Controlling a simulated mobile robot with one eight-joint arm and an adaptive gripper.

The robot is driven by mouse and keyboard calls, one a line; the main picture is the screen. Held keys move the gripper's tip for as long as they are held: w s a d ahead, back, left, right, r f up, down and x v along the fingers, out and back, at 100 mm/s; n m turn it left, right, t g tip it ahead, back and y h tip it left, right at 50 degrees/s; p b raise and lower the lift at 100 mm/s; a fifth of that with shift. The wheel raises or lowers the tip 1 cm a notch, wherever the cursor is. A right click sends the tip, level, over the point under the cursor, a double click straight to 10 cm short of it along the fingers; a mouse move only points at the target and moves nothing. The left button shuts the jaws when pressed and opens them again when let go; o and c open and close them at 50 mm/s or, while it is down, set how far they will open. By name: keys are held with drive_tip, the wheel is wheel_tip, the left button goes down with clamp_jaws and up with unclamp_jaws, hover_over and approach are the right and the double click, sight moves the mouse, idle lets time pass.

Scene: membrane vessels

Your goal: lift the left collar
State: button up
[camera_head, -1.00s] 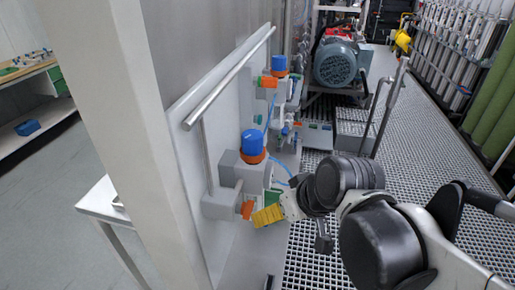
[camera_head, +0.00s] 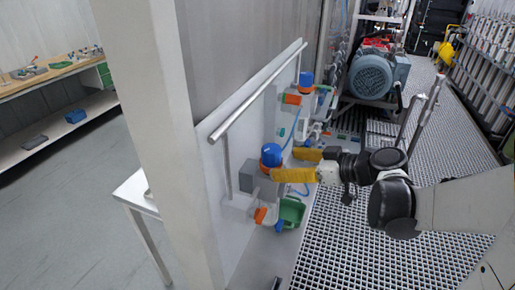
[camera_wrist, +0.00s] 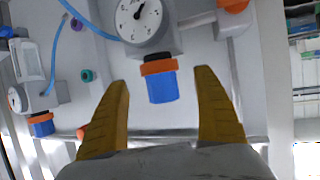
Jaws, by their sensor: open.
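The nearer unit on the white panel carries a blue knob (camera_head: 271,152) with an orange collar (camera_head: 268,167) under it; it is the left one in the head view. The wrist view shows an orange collar (camera_wrist: 158,67) and blue knob (camera_wrist: 162,88) ahead, below a round gauge (camera_wrist: 138,20). My gripper (camera_head: 283,163) is open, its yellow fingers at either side of the knob. In the wrist view, gaps show between the knob and both fingers (camera_wrist: 161,78). The near finger partly hides the collar in the head view.
A second unit with a blue knob (camera_head: 306,78) stands farther back on the panel. A silver rail (camera_head: 255,92) runs above the near unit. A green part (camera_head: 291,211) lies below my gripper.

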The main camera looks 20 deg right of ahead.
sight(274, 158)
drive_tip(key=x, duration=0.4)
drive_tip(key=shift+w+a+f+b, duration=0.15)
drive_tip(key=shift+w+a+b, duration=0.15)
drive_tip(key=shift+b, duration=0.1)
drive_tip(key=c, duration=1.4)
drive_tip(key=shift+r+p, duration=0.55)
drive_tip(key=shift+r, duration=0.2)
drive_tip(key=shift+c, duration=0.2)
drive_tip(key=shift+d, duration=0.1)
drive_tip(key=o, duration=1.4)
drive_tip(key=shift+o, duration=0.2)
